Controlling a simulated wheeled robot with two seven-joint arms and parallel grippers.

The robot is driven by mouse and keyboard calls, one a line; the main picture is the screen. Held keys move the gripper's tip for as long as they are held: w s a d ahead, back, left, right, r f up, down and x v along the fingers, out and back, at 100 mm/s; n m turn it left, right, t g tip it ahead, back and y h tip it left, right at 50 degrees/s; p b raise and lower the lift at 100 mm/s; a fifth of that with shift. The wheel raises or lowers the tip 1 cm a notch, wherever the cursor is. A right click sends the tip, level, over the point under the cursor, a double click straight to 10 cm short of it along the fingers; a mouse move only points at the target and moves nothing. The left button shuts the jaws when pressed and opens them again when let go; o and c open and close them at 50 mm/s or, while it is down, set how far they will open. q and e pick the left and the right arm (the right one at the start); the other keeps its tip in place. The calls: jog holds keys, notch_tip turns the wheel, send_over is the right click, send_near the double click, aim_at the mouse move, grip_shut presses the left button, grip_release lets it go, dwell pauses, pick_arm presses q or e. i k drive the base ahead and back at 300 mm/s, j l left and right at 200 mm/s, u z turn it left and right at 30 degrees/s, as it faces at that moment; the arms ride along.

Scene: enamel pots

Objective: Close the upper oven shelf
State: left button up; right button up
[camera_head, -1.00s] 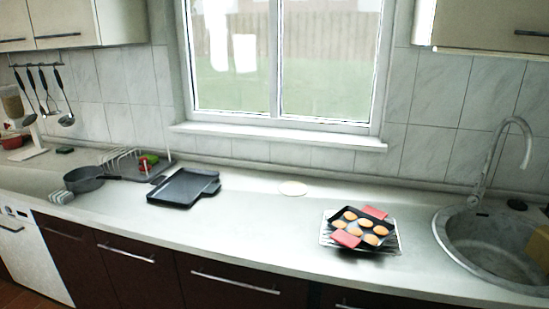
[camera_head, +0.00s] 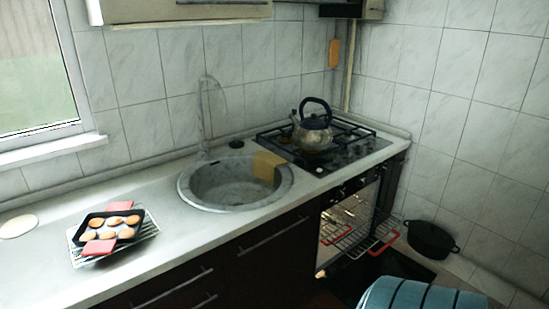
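The oven (camera_head: 349,204) is built in under the stove at the right, and its lit inside shows. A wire shelf (camera_head: 352,240) sticks out of the oven front, with red grips at its sides. Whether a second shelf sits below it, I cannot tell. A dark flat panel in front, low down, looks like the lowered oven door (camera_head: 400,262), partly hidden. Neither of my grippers is in view.
A kettle (camera_head: 313,130) stands on the gas stove. Left of it are the sink (camera_head: 232,190) and a black tray of round baked pieces (camera_head: 110,227) on a rack. A black pot (camera_head: 430,240) stands on the floor by the wall. A teal striped thing (camera_head: 420,296) blocks the front right.

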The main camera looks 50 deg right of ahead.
aim_at(397, 235)
jog(key=z, duration=2.65)
jog(key=i+z, duration=0.2)
jog(key=i, duration=0.45)
jog(key=i+z, duration=0.2)
jog(key=i, duration=0.45)
jog(key=i+j+z, duration=0.2)
jog(key=i, duration=0.45)
